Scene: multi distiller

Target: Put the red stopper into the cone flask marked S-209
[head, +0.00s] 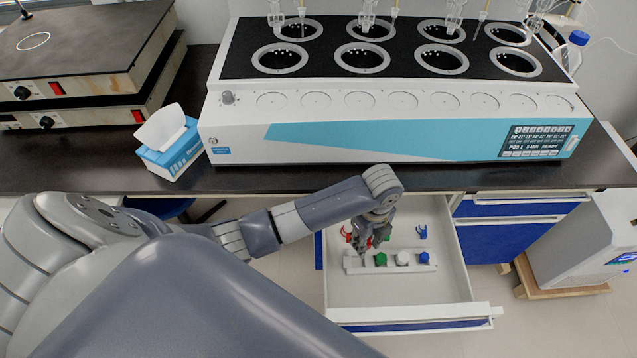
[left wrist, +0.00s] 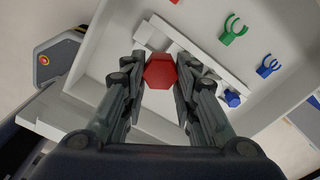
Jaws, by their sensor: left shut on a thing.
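The red stopper (left wrist: 160,71) has a hexagonal top and sits between the fingers of my left gripper (left wrist: 160,78) in the left wrist view. The gripper is shut on it. In the head view my left gripper (head: 369,243) points down into the open drawer, at the left end of a white stopper rack (head: 352,266). I cannot tell whether the stopper is still seated in the rack or lifted. No cone flask marked S-209 shows in either view. My right gripper is not in view.
The rack also holds a green stopper (head: 380,259), a white stopper (head: 402,258) and a blue stopper (head: 424,257). Coloured clips, including a blue clip (head: 421,232), lie behind it. The open drawer (head: 400,292) is below the bench, which carries a distiller (head: 380,135) and tissue box (head: 170,148).

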